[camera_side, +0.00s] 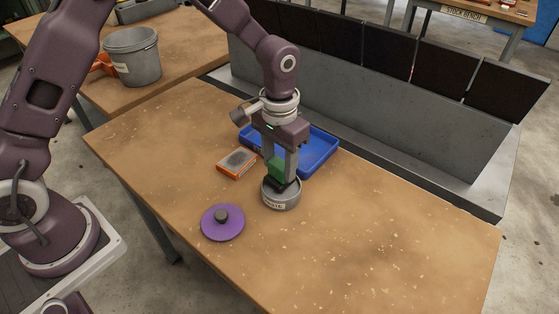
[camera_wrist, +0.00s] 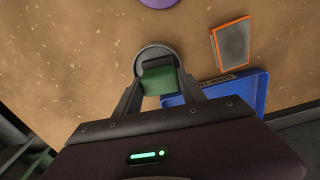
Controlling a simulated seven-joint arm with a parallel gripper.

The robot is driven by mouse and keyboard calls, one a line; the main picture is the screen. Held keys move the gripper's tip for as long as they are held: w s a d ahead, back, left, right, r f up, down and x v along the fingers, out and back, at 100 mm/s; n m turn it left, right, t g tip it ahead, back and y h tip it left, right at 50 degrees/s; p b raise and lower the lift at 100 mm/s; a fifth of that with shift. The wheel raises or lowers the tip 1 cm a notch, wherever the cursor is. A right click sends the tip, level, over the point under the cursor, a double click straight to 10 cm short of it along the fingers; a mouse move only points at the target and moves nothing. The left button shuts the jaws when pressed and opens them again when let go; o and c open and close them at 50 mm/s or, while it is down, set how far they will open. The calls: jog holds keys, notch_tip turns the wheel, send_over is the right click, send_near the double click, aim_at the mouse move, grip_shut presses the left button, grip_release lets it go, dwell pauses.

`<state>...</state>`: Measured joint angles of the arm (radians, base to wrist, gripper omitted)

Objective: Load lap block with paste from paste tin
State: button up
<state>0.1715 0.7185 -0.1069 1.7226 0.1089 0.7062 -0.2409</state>
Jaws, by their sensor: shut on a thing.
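The paste tin (camera_side: 281,201) is a round grey tin with a label, standing on the bench. My gripper (camera_side: 281,172) is shut on a green block, the lap block (camera_side: 277,167), and holds it at the tin's mouth. The block's dark lower end is over or just inside the tin; I cannot tell whether it touches the paste. In the wrist view the green block (camera_wrist: 158,80) sits between my fingers, with the tin's rim (camera_wrist: 142,54) around its far side. The block hides most of the tin's inside.
A purple disc with a dark knob (camera_side: 223,229) lies left of the tin. An orange-edged block with a grey top (camera_side: 237,163) lies behind it, near a blue tray (camera_side: 319,151). The bench's right side is clear.

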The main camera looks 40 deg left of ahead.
aim_at(280, 163)
jog(key=shift+f, duration=0.8)
jog(key=shift+r, duration=0.1)
dwell(0.4)
jog(key=shift+r, duration=3.45)
jog(key=s+a+f, duration=0.1)
jog(key=s+a, duration=0.1)
jog(key=a, duration=0.5)
jog(key=s+a+f+n, duration=0.1)
jog(key=s+a, duration=0.1)
jog(key=a, duration=0.5)
jog(key=shift+s+a, duration=0.2)
jog(key=shift+s, duration=0.2)
jog(key=shift+f, duration=0.1)
